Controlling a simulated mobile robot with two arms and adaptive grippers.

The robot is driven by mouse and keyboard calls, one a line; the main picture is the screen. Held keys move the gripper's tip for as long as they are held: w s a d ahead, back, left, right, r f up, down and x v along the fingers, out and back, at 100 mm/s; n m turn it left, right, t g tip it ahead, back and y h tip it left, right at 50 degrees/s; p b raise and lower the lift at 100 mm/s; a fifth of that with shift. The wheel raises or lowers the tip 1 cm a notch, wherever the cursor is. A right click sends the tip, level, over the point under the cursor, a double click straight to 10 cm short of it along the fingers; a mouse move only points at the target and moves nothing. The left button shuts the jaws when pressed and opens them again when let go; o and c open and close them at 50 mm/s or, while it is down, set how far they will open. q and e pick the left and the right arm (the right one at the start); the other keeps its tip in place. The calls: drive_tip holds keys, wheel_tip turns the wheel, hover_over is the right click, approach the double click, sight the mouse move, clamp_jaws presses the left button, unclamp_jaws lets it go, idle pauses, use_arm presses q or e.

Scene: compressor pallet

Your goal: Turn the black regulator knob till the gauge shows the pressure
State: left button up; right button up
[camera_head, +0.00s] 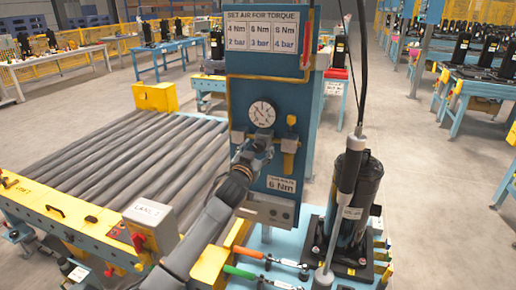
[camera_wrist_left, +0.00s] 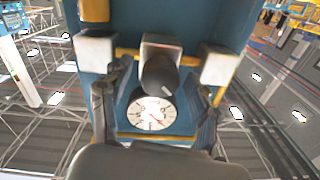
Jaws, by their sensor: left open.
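The black regulator knob (camera_wrist_left: 158,76) sticks out from a pale block on the blue panel (camera_head: 262,75); in the head view my gripper hides it. The round white gauge (camera_head: 262,112) sits just above my gripper in the head view. It also shows below the knob in the wrist view (camera_wrist_left: 152,113), where the picture is upside down. Its dial has a red mark; the reading is too small to tell. My left gripper (camera_head: 256,149) is open, its dark fingers (camera_wrist_left: 162,84) on either side of the knob. Contact cannot be told. My right gripper is out of view.
A sign (camera_head: 262,34) pairs 4, 5 and 6 Nm with 2, 3 and 4 bar. A lower card (camera_head: 281,184) reads 6 Nm. A hanging tool (camera_head: 348,180) and black compressor (camera_head: 366,195) stand right. The roller conveyor (camera_head: 130,160) lies left. Pale fittings (camera_wrist_left: 220,66) flank the knob.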

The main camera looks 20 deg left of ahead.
use_arm(q)
drive_tip(key=shift+w, duration=0.2)
drive_tip(key=c, duration=1.2)
drive_tip(key=shift+o, duration=0.2)
drive_tip(key=m+p, duration=0.1)
drive_tip(key=m, duration=0.3)
drive_tip(key=shift+m+p, duration=0.55)
drive_tip(key=shift+m, duration=1.85)
